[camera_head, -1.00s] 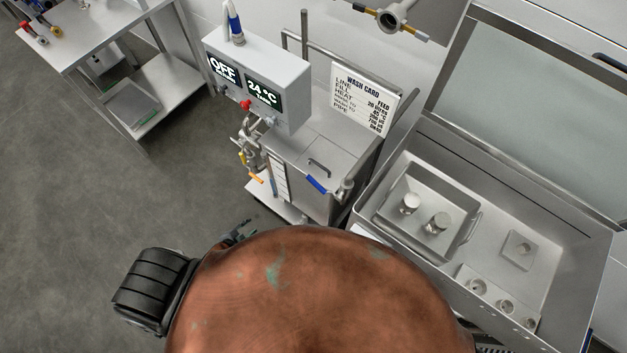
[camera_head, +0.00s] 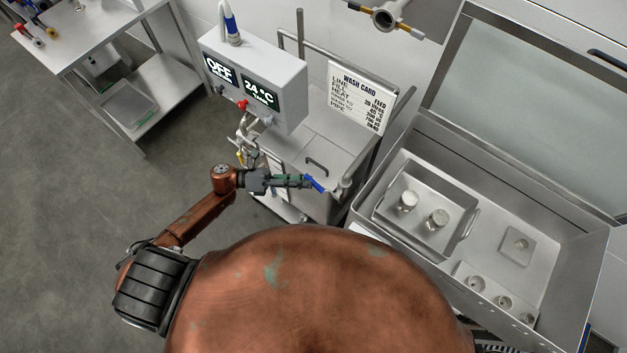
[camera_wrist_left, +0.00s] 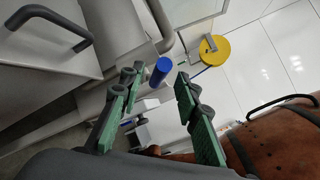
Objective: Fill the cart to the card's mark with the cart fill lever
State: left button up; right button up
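The steel wash cart (camera_head: 318,150) stands in the middle of the head view, its lid closed. The blue-handled lever (camera_head: 316,184) is on the cart's front right side. The wash card (camera_head: 357,104) hangs behind the cart; its fill line appears to read 20 litres. My left gripper (camera_head: 304,182) is at the blue handle. In the left wrist view, the green-padded fingers (camera_wrist_left: 155,88) are spread, with the blue handle (camera_wrist_left: 161,66) in the gap near the fingertips, not visibly clamped. My right gripper is out of view.
A control box (camera_head: 262,82) above the cart shows OFF and 24 °C. An open steel basin (camera_head: 540,265) with a tray and small fittings is at right. A steel table (camera_head: 85,40) stands at left; the floor between is clear.

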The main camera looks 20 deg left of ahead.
aim_at(313, 182)
pick_arm(q)
jog(key=shift+p+x, duration=0.3)
jog(key=shift+x, duration=1.35)
jog(key=shift+w, duration=0.1)
grip_shut()
